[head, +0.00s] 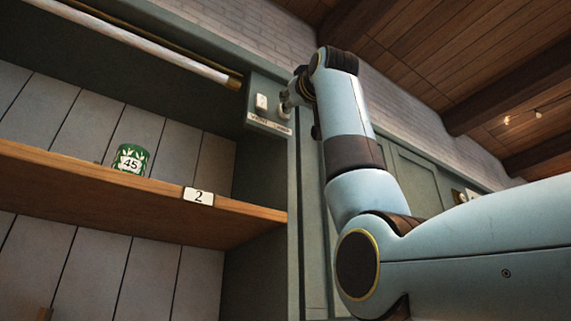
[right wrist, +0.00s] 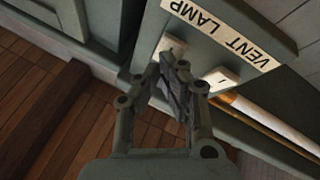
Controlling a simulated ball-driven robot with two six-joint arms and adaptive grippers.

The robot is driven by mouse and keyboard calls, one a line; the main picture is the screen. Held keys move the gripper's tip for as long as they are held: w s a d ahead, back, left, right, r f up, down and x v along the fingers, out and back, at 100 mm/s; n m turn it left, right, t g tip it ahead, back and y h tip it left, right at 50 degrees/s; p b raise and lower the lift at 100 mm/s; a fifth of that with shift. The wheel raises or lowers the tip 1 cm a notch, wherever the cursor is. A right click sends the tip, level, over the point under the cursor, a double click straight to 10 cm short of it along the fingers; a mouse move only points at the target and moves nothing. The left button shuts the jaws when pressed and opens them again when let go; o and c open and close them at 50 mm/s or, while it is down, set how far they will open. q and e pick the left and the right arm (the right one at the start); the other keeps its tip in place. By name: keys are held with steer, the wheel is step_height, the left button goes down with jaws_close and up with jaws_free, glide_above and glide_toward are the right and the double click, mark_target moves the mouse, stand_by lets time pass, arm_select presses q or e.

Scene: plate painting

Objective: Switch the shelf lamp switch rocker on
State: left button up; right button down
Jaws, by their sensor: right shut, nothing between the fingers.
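A grey-green switch box (head: 256,85) sits at the upper right end of the shelf unit, with two pale rockers and a label strip reading VENT and LAMP. The lamp rocker (right wrist: 174,46) is on the LAMP side, partly hidden by my fingertips in the right wrist view. The vent rocker (head: 261,102) is beside it, clear of my gripper. My right gripper (right wrist: 173,72) is shut and empty, its fingertips at the lamp rocker; whether they touch it I cannot tell. It also shows in the head view (head: 290,99). My left gripper is out of view.
A wooden shelf (head: 80,178) with a number 2 tag (head: 198,196) carries a green tin (head: 131,157) marked 45. A pale tube lamp (head: 130,40) and a brass rail run along the top. Cabinet doors stand to the right.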

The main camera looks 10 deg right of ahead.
steer(key=shift+w+a, duration=0.1)
steer(key=shift+w, duration=0.15)
stand_by(0.7)
steer(key=shift+s, duration=0.1)
steer(key=shift+s+d+r, duration=0.1)
steer(key=shift+s+d, duration=0.15)
steer(key=shift+s, duration=0.35)
steer(key=shift+s+d+r+b, duration=0.1)
steer(key=shift+s+d+b, duration=0.25)
steer(key=shift+s, duration=0.45)
steer(key=shift+s+d+r+b, duration=0.2)
steer(key=shift+s+b, duration=0.3)
steer(key=shift+s, duration=0.25)
steer(key=shift+s+d+r+b, duration=0.1)
steer(key=shift+s+d+b, duration=0.25)
steer(key=shift+s, duration=0.45)
steer(key=shift+w+f, duration=0.1)
steer(key=shift+f, duration=0.05)
